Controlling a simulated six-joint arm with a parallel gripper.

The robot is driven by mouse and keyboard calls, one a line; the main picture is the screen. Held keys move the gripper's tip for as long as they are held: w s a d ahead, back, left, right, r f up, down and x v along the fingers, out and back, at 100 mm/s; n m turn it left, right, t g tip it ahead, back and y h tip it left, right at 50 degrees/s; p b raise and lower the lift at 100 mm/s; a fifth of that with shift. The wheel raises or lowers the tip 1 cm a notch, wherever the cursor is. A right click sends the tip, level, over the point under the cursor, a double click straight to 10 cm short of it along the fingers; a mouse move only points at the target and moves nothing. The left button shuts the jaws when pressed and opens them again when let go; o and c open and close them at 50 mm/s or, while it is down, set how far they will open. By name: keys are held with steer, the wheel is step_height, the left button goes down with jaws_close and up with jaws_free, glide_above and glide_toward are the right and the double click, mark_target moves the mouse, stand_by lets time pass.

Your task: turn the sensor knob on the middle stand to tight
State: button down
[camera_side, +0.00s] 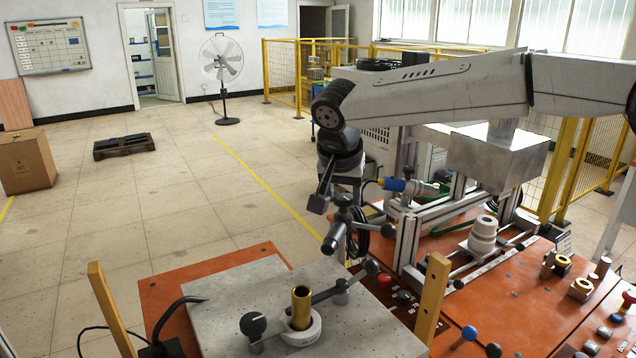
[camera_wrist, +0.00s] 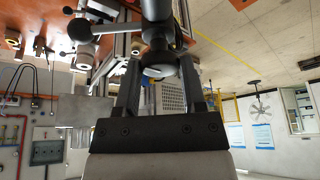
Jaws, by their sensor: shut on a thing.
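My gripper (camera_side: 332,198) points down at the top of a dark grey upright stand (camera_side: 345,222) with ball-ended levers, near the middle of the side view. In the wrist view, my gripper's two dark fingers (camera_wrist: 160,68) stand on either side of a round grey knob (camera_wrist: 158,72) and are shut on it. The dark post and a ball-ended lever (camera_wrist: 84,31) show beyond the knob. The fingers and wrist partly hide the knob in the side view. I cannot read its turn position or whether it is tight.
A grey stone plate (camera_side: 225,310) in front carries a brass cylinder (camera_side: 301,308) in a white holder and a black ball knob (camera_side: 253,324). Wooden posts (camera_side: 432,300) rise beside it. A metal frame (camera_side: 408,240) stands close right of my gripper. Open floor lies left.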

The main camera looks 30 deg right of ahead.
steer(key=shift+r, duration=0.15)
steer(key=shift+c, duration=0.9)
jaws_free()
steer(key=v, duration=0.7)
steer(key=shift+s+r, duration=0.15)
steer(key=shift+r, duration=0.15)
steer(key=shift+a, duration=0.15)
